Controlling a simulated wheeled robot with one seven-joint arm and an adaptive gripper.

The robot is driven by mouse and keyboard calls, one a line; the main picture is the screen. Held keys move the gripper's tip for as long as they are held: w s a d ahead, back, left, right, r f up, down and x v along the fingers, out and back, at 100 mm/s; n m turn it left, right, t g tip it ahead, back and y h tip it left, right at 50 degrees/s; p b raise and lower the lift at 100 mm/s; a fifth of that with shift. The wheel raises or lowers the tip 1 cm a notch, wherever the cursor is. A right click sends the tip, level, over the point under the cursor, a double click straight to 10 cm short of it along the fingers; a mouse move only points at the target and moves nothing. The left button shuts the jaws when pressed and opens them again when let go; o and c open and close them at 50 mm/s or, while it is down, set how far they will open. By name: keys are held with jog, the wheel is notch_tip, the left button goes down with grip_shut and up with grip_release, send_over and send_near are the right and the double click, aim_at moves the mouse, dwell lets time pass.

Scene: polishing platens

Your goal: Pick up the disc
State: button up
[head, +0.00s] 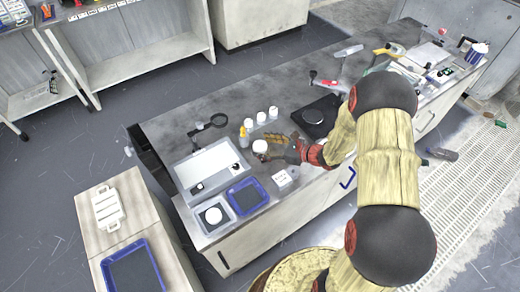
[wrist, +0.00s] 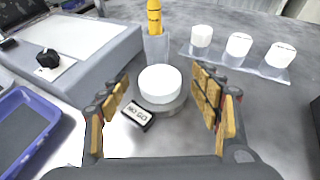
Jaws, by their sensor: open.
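A white disc (wrist: 160,84) sits on a round grey base (wrist: 172,107) on the bench, between the spread fingers of my gripper (wrist: 162,92) in the wrist view. In the head view the disc (head: 260,146) is just left of my gripper (head: 273,149). The gripper is open, with tan pads on both sides of the disc; I see no contact. A small dark-edged label block (wrist: 138,115) lies in front of the base, near the left finger.
Three white cylinders (wrist: 239,45) stand on a clear strip at the back right. A yellow-topped bottle (wrist: 155,20) is behind the disc. A grey box (wrist: 75,60) and a blue tray (wrist: 22,125) lie left. A black plate (head: 315,117) is right of the gripper.

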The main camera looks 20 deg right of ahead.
jog(key=shift+w+a+f, duration=0.1)
jog(key=shift+w+a, duration=0.15)
jog(key=shift+w, duration=0.05)
jog(key=shift+c, duration=0.6)
jog(key=c, duration=1.3)
